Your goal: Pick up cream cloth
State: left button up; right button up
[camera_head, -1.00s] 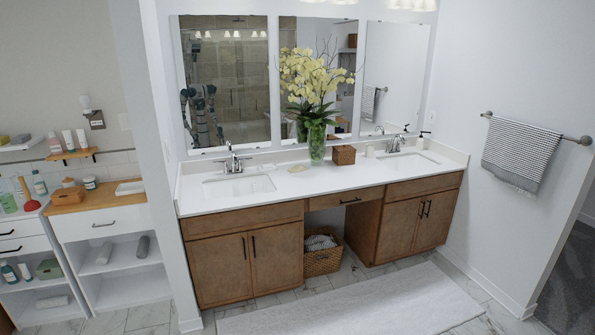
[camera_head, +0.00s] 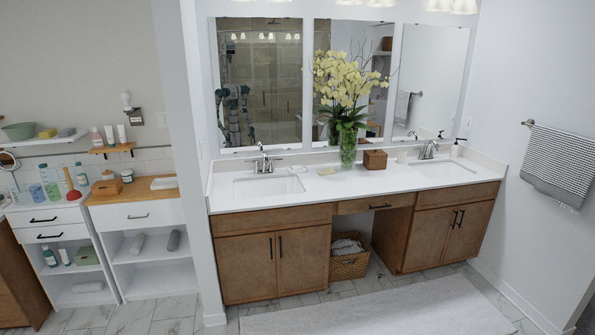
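I cannot tell for certain which thing is the cream cloth. A pale folded item (camera_head: 89,286) lies on the low shelf of the left white cabinet. A light grey rolled cloth (camera_head: 138,243) and a darker grey rolled cloth (camera_head: 173,240) lie on a shelf of the unit beside it. A striped towel (camera_head: 565,165) hangs on the bar at the right wall. A grey-white cloth (camera_head: 347,247) is in the basket under the vanity. Neither of my grippers is in view directly; a small robot reflection shows in the left mirror.
The vanity (camera_head: 228,204) with two sinks fills the middle. A vase of yellow flowers (camera_head: 348,150) and a brown box (camera_head: 375,159) stand on it. A white rug (camera_head: 380,315) lies on the tiled floor before it. A wall edge separates the vanity from the left units.

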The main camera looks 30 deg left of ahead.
aim_at(329, 170)
jog(key=i+u, duration=0.15)
jog(key=i, duration=1.25)
